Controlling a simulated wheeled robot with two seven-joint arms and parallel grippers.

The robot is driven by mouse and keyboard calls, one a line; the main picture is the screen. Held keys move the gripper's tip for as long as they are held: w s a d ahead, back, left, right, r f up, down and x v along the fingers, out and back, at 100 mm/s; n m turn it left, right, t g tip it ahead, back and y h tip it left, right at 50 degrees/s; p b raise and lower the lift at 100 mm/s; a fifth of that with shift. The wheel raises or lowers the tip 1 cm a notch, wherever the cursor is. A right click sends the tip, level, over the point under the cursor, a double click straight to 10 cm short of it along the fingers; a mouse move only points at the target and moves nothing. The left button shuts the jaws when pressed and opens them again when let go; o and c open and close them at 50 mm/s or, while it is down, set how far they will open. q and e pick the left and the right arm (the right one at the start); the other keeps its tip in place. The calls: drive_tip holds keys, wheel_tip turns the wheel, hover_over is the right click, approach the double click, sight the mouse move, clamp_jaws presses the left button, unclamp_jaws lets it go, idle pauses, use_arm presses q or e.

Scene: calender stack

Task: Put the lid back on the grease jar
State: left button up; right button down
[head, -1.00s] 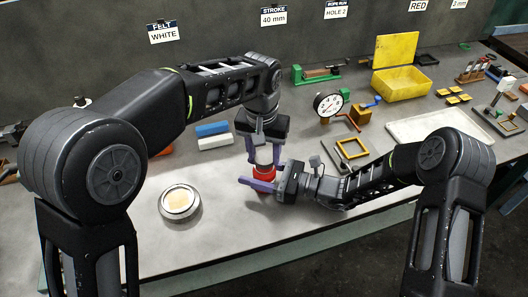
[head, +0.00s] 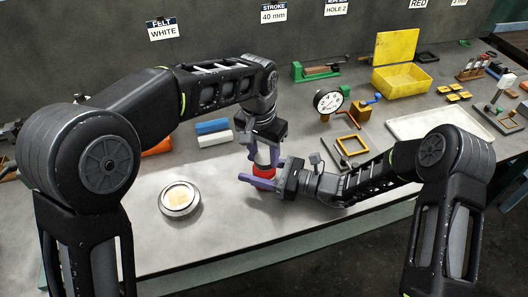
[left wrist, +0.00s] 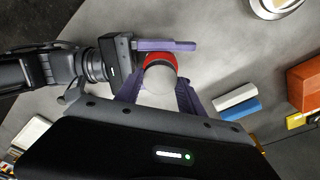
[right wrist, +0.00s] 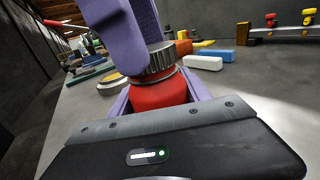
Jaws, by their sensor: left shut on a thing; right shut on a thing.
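The red jar (head: 263,170) stands on the bench with my right gripper (head: 261,180) shut around its body from the right. The jar also shows in the right wrist view (right wrist: 160,94). A pale metal lid with a ribbed edge (right wrist: 158,60) is at the jar's mouth. My left gripper (head: 263,153) points down from above and is shut on this lid. In the left wrist view the lid's pale round top (left wrist: 157,80) covers most of the jar. The lid looks in line with the jar, but I cannot tell whether it is fully seated.
A round metal tin with cream-coloured contents (head: 180,199) lies to the left. White (head: 215,139) and blue (head: 211,127) blocks lie behind it. A dial gauge (head: 328,103), an orange frame (head: 352,146) and a white tray (head: 430,124) stand to the right. The front bench is clear.

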use_arm(q)
drive_tip(key=m, duration=0.5)
drive_tip(key=shift+w+a, duration=0.1)
drive_tip(key=shift+a, duration=0.05)
drive_tip(key=m, duration=0.3)
drive_tip(key=shift+g+h, duration=0.3)
drive_tip(key=shift+g, duration=0.1)
drive_tip(key=m, duration=0.5)
drive_tip(key=shift+w+g, duration=0.1)
drive_tip(key=shift+g, duration=0.2)
drive_tip(key=m, duration=0.8)
drive_tip(key=shift+m+g, duration=0.3)
drive_tip(key=shift+g, duration=0.1)
drive_tip(key=m, duration=0.2)
drive_tip(key=shift+w+d+m+y, duration=0.1)
drive_tip(key=shift+d+m+y, duration=0.1)
drive_tip(key=shift+m+y, duration=0.2)
drive_tip(key=m, duration=0.4)
drive_tip(key=shift+y, duration=0.3)
drive_tip(key=m, duration=0.4)
